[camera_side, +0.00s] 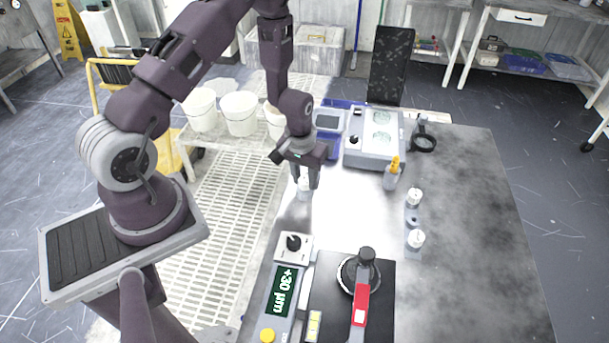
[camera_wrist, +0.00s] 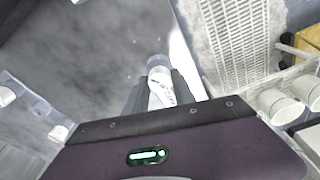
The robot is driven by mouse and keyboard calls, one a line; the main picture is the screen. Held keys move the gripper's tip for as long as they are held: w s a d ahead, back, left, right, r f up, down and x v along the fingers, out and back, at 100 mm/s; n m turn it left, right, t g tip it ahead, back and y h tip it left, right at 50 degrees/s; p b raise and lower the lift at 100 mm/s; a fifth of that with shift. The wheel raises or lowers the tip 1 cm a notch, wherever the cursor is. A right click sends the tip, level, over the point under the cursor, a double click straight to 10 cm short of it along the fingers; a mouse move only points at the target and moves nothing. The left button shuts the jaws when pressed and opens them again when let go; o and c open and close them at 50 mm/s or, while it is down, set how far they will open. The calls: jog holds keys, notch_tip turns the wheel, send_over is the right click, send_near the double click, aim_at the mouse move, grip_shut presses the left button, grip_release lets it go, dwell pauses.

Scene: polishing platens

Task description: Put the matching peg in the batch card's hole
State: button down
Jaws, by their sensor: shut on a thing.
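My gripper (camera_side: 305,183) is low over the left part of the grey table, its fingers pointing down. It is shut on a white peg (camera_side: 304,188), which looks upright. In the wrist view the peg (camera_wrist: 160,90) shows between the fingers with dark lettering on its side, too small to read. Whether its lower end touches the table I cannot tell. To the right, a narrow blue-grey strip (camera_side: 413,217) carries a white peg (camera_side: 415,197) at its far end and another white peg (camera_side: 416,238) at its near end. A dark round spot, perhaps a hole, lies between them. I cannot clearly identify the batch card.
An orange-capped bottle (camera_side: 392,175) and a grey instrument (camera_side: 374,140) stand behind. A gauge (camera_side: 281,296) reading +30 µm and a black plate (camera_side: 325,305) with a red-handled tool (camera_side: 360,305) lie in front. White buckets (camera_side: 239,113) stand at left. The table's right side is clear.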

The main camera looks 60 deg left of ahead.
aim_at(303, 183)
jog(key=shift+f, duration=0.35)
jog(key=c, duration=1)
grip_release()
jog(key=shift+o, duration=0.2)
jog(key=shift+r, duration=0.1)
jog(key=r, duration=0.6)
jog(key=shift+s+d+r, duration=0.25)
jog(key=shift+s+r, duration=0.15)
